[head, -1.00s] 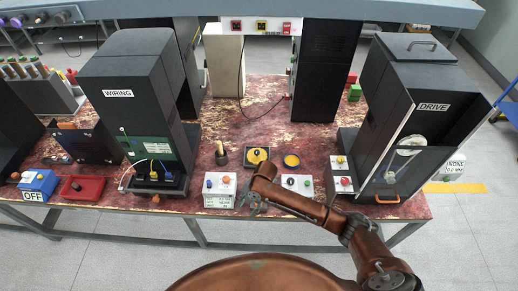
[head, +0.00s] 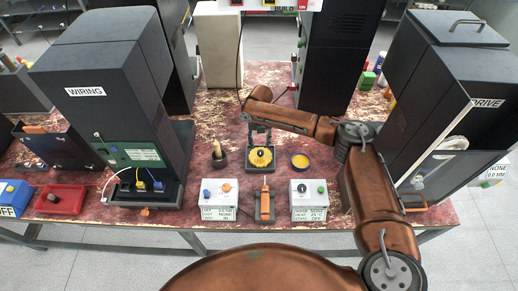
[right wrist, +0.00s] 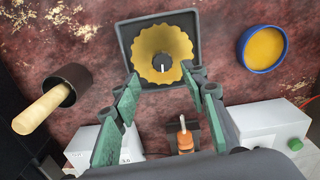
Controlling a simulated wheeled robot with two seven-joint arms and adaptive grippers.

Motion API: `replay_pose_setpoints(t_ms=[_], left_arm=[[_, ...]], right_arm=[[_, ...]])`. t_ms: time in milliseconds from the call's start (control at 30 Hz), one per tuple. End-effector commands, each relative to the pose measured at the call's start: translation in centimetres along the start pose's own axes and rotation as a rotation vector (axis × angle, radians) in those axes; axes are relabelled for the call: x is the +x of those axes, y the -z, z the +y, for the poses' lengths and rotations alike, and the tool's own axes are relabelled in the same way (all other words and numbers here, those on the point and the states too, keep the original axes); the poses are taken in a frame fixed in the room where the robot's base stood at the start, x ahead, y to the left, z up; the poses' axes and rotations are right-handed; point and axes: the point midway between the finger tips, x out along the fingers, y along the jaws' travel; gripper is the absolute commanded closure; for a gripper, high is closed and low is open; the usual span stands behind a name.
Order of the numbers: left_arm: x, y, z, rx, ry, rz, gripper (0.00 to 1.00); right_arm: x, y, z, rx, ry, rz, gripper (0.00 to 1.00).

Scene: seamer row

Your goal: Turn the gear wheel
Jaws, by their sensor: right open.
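The gear wheel (head: 261,157) is yellow with a scalloped edge and lies on a square dark base on the bench. In the right wrist view the gear wheel (right wrist: 180,44) has a dark knob with a white mark in its middle. My right gripper (head: 260,137) is above the gear wheel, pointing down. In the right wrist view its green-padded fingers (right wrist: 160,84) are spread apart with nothing between them. Their tips show at the near edge of the base; whether they touch it I cannot tell. My left gripper is in no view.
A yellow dish with a blue rim (right wrist: 263,48) lies right of the wheel. A dark cup with a wooden handle (right wrist: 45,105) stands left. Two white control boxes (head: 219,197) and an orange switch (head: 265,204) sit at the front edge. Tall WIRING (head: 100,100) and DRIVE cabinets flank the area.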

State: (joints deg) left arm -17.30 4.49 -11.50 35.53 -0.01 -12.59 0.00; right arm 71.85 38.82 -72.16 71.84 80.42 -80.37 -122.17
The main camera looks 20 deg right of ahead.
Motion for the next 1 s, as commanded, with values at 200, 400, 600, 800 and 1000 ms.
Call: replay_pose_setpoints(t_ms=[200,400,600,800,1000], left_arm=[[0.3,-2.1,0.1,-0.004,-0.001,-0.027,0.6],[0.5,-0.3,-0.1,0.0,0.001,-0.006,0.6],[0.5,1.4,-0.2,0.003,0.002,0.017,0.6],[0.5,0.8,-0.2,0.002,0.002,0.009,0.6],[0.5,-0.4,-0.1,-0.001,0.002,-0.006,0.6]], right_arm=[[3.7,0.1,-0.4,0.006,0.002,0.002,0.6],[5.5,0.1,-0.2,0.004,0.0,0.0,0.6],[5.8,0.1,-0.1,0.003,0.001,0.0,0.6],[5.8,0.1,-0.1,0.002,0.001,0.0,0.65],[5.8,0.1,0.0,0.002,0.001,0.0,0.79]])
